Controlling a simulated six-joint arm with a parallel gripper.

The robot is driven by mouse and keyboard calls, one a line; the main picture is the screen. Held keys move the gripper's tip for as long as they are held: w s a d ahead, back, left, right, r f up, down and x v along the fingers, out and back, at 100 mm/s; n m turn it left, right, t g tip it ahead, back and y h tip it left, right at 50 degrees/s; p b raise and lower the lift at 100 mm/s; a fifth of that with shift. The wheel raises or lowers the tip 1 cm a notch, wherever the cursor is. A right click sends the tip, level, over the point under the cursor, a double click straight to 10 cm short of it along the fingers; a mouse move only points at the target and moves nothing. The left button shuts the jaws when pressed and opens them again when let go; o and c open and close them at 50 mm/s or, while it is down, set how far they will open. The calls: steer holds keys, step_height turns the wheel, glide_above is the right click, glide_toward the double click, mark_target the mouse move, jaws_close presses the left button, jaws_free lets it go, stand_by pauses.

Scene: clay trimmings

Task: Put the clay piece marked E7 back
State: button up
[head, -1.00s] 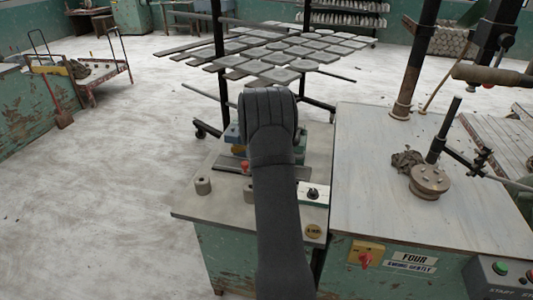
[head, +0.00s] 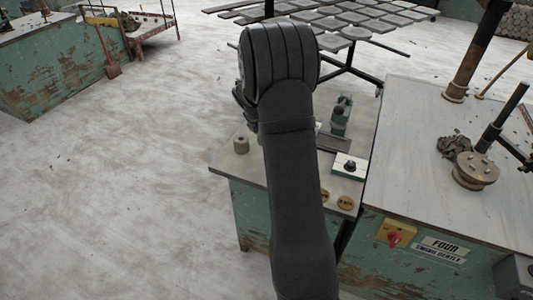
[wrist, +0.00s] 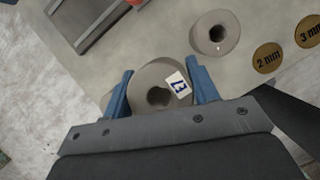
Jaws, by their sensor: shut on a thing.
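A grey clay ring (wrist: 146,76) with a hole in its middle sits between the two blue fingers of my gripper (wrist: 160,68) in the wrist view. The fingers are shut on its sides. A white label (wrist: 178,85) on the ring bears a blue mark that looks like an E with another sign; I cannot read it surely. The ring looks larger than the other one, so it seems raised. In the head view my arm hides the fingertips and the held ring.
A second clay ring (wrist: 215,32) stands on the bench; one ring (head: 241,145) shows left of my arm. Brass discs marked 2 mm (wrist: 268,57) and 3 mm (wrist: 308,30) lie nearby. A dark grey plate (wrist: 84,20) and a switch box (head: 349,166) are on the bench.

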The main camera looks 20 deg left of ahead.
step_height(320, 180, down, 8)
steer(key=shift+r, duration=0.15)
stand_by(0.4)
steer(key=o, duration=0.9)
steer(key=shift+f, duration=0.2)
steer(key=shift+o, duration=0.2)
steer(key=shift+r, duration=0.15)
steer(key=v, duration=1.2)
